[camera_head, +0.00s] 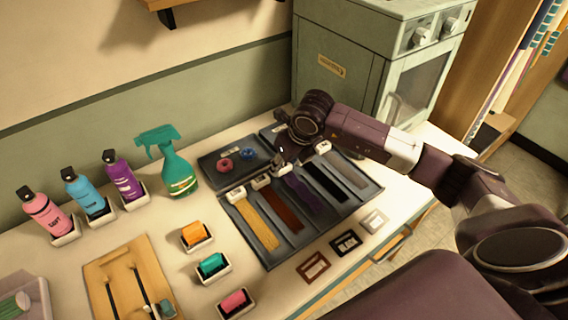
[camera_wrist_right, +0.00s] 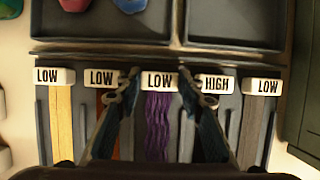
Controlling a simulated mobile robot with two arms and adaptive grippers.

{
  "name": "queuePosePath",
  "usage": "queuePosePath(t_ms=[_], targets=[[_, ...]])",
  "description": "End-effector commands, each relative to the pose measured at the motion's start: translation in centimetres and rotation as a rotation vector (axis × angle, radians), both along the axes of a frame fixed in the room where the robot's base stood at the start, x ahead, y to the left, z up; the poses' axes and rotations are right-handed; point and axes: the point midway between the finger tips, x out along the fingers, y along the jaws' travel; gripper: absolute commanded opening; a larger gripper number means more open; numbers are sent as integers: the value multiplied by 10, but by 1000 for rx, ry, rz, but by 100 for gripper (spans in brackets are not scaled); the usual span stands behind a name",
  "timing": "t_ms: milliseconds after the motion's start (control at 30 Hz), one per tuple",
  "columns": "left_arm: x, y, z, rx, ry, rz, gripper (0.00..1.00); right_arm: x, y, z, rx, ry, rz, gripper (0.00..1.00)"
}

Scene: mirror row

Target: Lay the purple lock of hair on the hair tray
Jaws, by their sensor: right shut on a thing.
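The hair tray (camera_head: 262,232) is dark grey with several long slots. The purple lock of hair (camera_head: 302,191) lies along its middle slot, with strands pointing toward the tray's front edge; it also shows in the right wrist view (camera_wrist_right: 157,128). Its white end block reads LOW (camera_wrist_right: 160,82). My right gripper (camera_head: 283,158) is at the tray's back edge, its fingers on either side of that block and shut on it; the fingers also show in the wrist view (camera_wrist_right: 159,88). Whether the lock touches the slot floor, I cannot tell. My left gripper is not in view.
Blonde (camera_head: 257,222), auburn (camera_head: 283,210), black (camera_head: 325,184) and grey (camera_head: 346,170) locks fill the neighbouring slots. A shallow tray with rings (camera_head: 208,164) lies behind. A green spray bottle (camera_head: 178,172) stands left; a cabinet (camera_head: 340,60) stands behind.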

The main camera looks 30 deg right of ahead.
Motion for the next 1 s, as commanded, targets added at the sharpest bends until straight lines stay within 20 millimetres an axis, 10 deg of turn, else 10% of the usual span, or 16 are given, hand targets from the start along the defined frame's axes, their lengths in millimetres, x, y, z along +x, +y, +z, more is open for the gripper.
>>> queuePosePath(t_ms=[800,833,1000], targets=[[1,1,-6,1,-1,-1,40,1,0,-2,0,-1,0,11],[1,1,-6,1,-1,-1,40,1,0,-2,0,-1,0,38],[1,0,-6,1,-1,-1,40,1,0,-2,0,-1,0,56]])
